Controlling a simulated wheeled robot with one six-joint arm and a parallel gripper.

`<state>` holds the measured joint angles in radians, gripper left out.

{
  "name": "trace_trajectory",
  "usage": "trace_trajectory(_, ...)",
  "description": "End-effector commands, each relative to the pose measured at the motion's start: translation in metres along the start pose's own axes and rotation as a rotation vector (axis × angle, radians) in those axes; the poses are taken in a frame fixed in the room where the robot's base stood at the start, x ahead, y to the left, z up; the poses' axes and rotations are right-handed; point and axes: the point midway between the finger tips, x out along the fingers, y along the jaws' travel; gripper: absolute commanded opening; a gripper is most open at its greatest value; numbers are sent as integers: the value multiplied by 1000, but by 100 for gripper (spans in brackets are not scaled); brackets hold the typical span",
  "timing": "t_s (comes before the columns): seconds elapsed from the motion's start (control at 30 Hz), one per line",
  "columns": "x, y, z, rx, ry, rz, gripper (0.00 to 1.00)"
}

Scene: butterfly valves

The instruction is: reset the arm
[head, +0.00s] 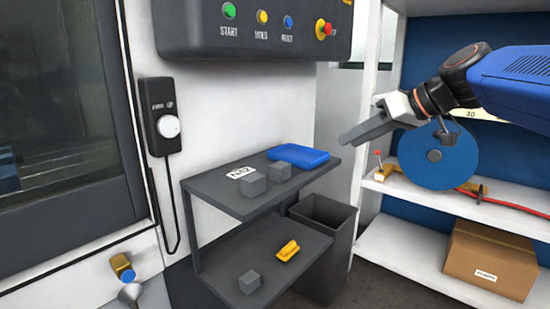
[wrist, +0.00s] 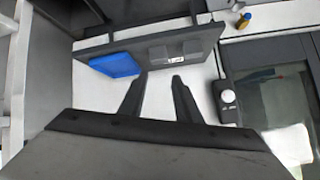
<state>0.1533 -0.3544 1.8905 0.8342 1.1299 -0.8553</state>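My gripper (head: 345,138) hangs in the air in the upper right half of the head view. Its dark fingers point left and slightly down, over the right end of the grey shelf unit. In the wrist view my gripper (wrist: 160,76) shows two dark fingers spread apart with nothing between them, so it is open and empty. The fingers appear apart from everything around them.
The grey shelf unit (head: 215,195) carries a blue tray (head: 298,156) and grey blocks; a yellow piece (head: 288,250) lies below. A dark bin (head: 322,212) stands beside it. A control panel (head: 255,35) overhangs. White shelves hold a cardboard box (head: 490,260). A knob box (head: 160,120) is left.

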Motion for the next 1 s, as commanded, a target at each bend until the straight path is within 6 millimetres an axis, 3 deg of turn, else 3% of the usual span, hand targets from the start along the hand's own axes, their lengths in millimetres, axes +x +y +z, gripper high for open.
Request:
trace_trajectory(0.03,2,-6,31,33,-44,28,30)
trace_trajectory(0.1,4,-8,74,86,-107,79,30)
trace_trajectory(0.4,2,-6,259,267,-315,338,30)
trace_trajectory(0.5,-2,-2,314,304,-358,427,30)
trace_trajectory(0.6,-6,3,356,330,-383,500,30)
trace_trajectory(0.7,-8,7,384,345,-395,551,30)
trace_trajectory(0.8,-10,10,397,351,-400,578,30)
trace_trajectory(1.0,-10,10,400,352,-401,583,30)
